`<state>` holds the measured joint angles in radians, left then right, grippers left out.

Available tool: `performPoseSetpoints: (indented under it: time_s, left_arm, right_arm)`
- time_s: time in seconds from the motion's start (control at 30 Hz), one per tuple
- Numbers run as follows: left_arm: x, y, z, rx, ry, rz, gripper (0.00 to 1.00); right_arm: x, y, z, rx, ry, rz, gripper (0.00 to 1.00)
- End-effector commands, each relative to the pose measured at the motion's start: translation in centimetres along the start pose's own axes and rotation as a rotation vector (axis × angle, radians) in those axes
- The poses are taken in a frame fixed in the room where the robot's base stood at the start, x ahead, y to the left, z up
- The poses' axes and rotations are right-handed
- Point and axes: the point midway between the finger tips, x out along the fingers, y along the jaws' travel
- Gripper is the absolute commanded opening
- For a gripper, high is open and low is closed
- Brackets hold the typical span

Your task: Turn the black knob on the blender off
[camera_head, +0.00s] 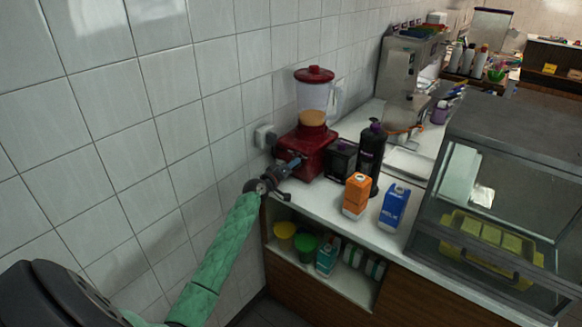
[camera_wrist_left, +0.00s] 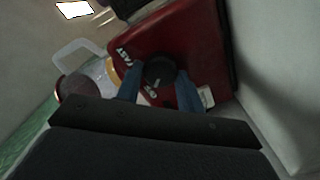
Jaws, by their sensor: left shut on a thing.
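The blender has a red base (camera_head: 306,152) on the counter against the tiled wall, with a clear jar (camera_head: 313,99) and red lid on top. The jar holds something orange. My left gripper (camera_head: 296,163) reaches the front of the base. In the left wrist view, the black knob (camera_wrist_left: 159,72) sits between the two blue fingers of my left gripper (camera_wrist_left: 160,85), which are shut on it. A white mark shows on the knob, with "FAST" and other white lettering on the red base (camera_wrist_left: 205,50) around it. My right gripper is not in view.
A black box (camera_head: 341,160), a dark bottle (camera_head: 371,155), an orange carton (camera_head: 356,194) and a blue carton (camera_head: 394,206) stand right of the blender. A glass display case (camera_head: 500,130) is farther right. A wall socket (camera_head: 265,136) is left of the blender.

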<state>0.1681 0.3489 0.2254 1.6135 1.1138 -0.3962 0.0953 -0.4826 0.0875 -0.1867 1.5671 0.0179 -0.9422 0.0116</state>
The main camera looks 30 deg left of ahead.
Motion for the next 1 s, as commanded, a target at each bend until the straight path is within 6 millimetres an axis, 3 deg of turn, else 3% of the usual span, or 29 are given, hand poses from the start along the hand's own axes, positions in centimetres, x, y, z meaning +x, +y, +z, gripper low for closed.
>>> performPoseSetpoints:
  time_s: [0.43, 0.47, 0.53, 0.87, 1.0]
  left_arm:
    - [0.0, -0.1, 0.0, -0.011, 0.0, -0.001, 0.15]
    - [0.0, -0.1, 0.0, -0.011, 0.0, -0.001, 0.43]
    - [0.0, -0.1, 0.0, -0.011, 0.0, 0.0, 0.57]
    - [-0.1, -0.1, 0.0, -0.01, 0.0, 0.0, 0.59]
    - [-1.2, -0.2, 0.2, -0.008, -0.001, -0.001, 0.59]
  right_arm:
    - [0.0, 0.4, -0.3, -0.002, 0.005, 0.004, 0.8]
    - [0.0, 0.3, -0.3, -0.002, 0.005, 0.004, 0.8]
    - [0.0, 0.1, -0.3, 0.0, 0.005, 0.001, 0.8]
    - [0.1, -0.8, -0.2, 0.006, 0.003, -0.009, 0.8]
    - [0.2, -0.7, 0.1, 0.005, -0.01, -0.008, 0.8]
